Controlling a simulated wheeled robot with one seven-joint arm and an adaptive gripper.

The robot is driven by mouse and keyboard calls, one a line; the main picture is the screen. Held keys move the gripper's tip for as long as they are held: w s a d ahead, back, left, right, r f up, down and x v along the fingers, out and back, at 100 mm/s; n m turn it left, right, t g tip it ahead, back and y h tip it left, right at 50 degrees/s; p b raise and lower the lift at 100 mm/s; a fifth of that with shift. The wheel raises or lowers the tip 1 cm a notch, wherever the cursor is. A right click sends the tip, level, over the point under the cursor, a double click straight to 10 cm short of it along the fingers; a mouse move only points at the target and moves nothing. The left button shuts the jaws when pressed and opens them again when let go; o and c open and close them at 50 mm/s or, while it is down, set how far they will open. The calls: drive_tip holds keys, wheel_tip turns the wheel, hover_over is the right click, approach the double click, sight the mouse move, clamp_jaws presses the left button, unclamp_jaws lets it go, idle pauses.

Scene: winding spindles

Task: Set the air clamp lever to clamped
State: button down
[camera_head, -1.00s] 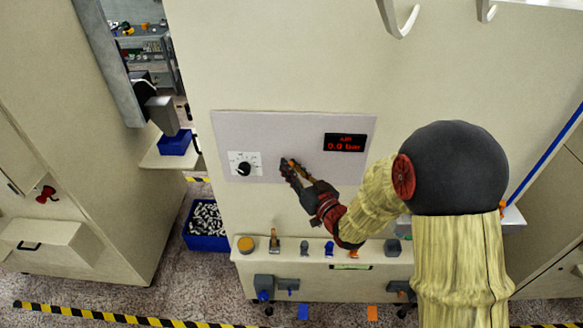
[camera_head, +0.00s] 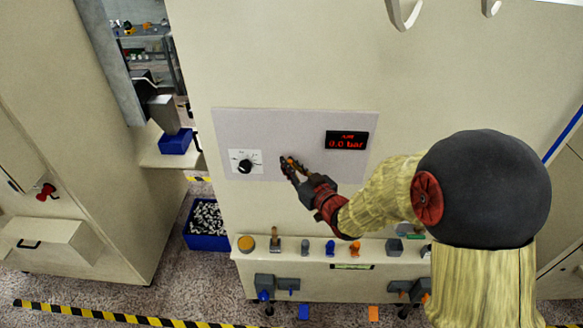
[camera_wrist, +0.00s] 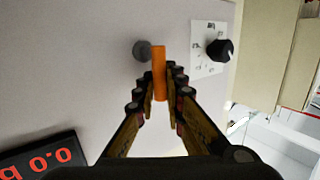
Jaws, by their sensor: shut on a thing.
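The air clamp lever (camera_wrist: 158,62) is an orange bar beside a round grey pivot (camera_wrist: 142,50) on the light grey panel (camera_head: 240,195). My gripper (camera_wrist: 159,76) is shut on the lever, with one finger along each side of it in the wrist view. In the head view, my gripper (camera_head: 288,165) is at the panel, between the knob and the display, and largely hides the lever. The red display (camera_head: 347,141) reads AIR 0.0 bar.
A black knob (camera_head: 245,166) on a white dial plate sits left of my gripper. A ledge (camera_head: 290,248) below the panel carries several small items. A blue bin (camera_head: 206,225) of pale parts stands on the floor at left.

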drive_tip(key=shift+r, duration=0.1)
drive_tip(key=c, duration=2.1)
unclamp_jaws()
drive_tip(key=shift+w, duration=0.1)
drive_tip(key=shift+c, duration=0.2)
drive_tip(key=v, duration=1.2)
